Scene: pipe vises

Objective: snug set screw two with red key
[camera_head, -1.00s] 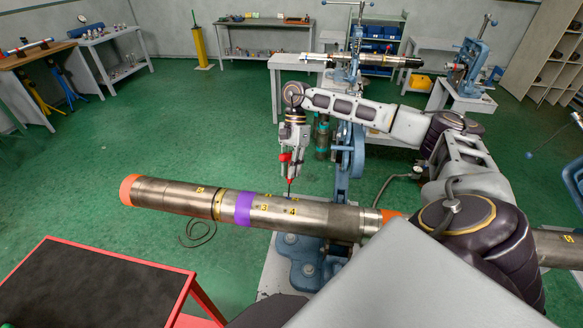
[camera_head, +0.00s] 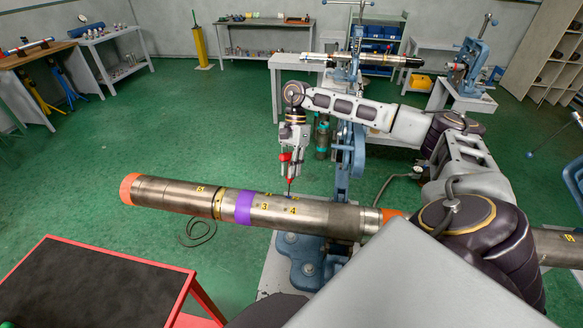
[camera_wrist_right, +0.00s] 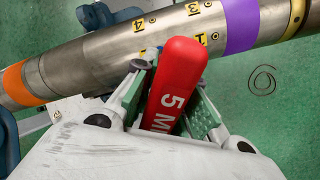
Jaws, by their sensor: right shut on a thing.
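The red key (camera_head: 286,157) is upright in my right gripper (camera_head: 290,152), which is shut on its handle. Its thin dark shaft points down to the top of the steel pipe (camera_head: 330,218), right of the purple band (camera_head: 243,208). The tip appears at the pipe's top surface; I cannot tell whether it sits in a screw. In the right wrist view the red handle (camera_wrist_right: 178,85), marked with a 5, lies between the fingers and hides the tip. Yellow labels 4, 3 and 1 show on the pipe (camera_wrist_right: 100,60); label 2 is not visible. My left gripper is not in view.
A blue vise (camera_head: 308,258) holds the pipe, which has orange bands. A red-framed cart with a black top (camera_head: 90,285) stands at lower left. Another vise with a pipe (camera_head: 375,60) and benches stand behind. The green floor (camera_head: 150,130) left of my arm is open.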

